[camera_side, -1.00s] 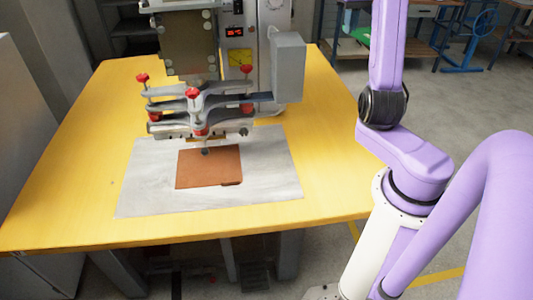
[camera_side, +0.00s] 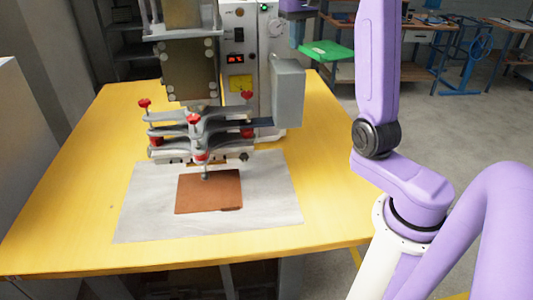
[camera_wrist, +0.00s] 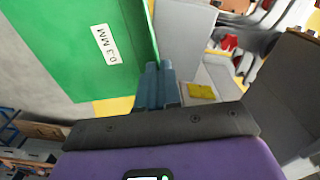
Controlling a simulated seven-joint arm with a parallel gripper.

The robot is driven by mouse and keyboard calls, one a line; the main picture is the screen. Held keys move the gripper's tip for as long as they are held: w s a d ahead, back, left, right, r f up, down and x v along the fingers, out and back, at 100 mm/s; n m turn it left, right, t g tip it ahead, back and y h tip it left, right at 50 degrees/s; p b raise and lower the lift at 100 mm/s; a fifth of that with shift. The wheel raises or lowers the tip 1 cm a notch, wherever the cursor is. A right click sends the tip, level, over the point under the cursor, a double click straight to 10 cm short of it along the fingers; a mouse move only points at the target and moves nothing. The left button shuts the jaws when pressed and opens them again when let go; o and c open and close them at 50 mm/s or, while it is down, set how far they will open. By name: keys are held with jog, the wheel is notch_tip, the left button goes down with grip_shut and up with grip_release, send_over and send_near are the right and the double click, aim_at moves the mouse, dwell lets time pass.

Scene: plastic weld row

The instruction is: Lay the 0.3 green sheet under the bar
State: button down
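The green sheet (camera_side: 327,50) is in the air to the right of the welding machine, beyond the table's far edge, and looks nearly flat. In the wrist view the green sheet (camera_wrist: 75,45) fills the upper left, with a white "0.3 MM" label. My gripper (camera_wrist: 159,68) has its blue-grey fingers together at the sheet's edge, shut on it. In the side view my gripper (camera_side: 299,40) is at the sheet's left end. The machine's bar (camera_side: 202,159) is raised over the work area. A brown sheet (camera_side: 209,193) lies on the pale mat (camera_side: 270,205) below and in front of it.
The machine's grey box (camera_side: 288,92) juts out at the right, between the held sheet and the bar. Red knobs (camera_side: 193,119) stick up from the clamp arms. The yellow table (camera_side: 75,200) is clear on both sides of the mat. Workbenches (camera_side: 425,45) stand behind.

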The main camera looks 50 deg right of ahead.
jog(key=w+a+f, duration=0.1)
jog(key=a+f, duration=0.1)
jog(key=a, duration=1.2)
jog(key=n, duration=1.4)
send_over(265, 213)
notch_tip(265, 213, down, 34)
jog(key=shift+f, duration=3.8)
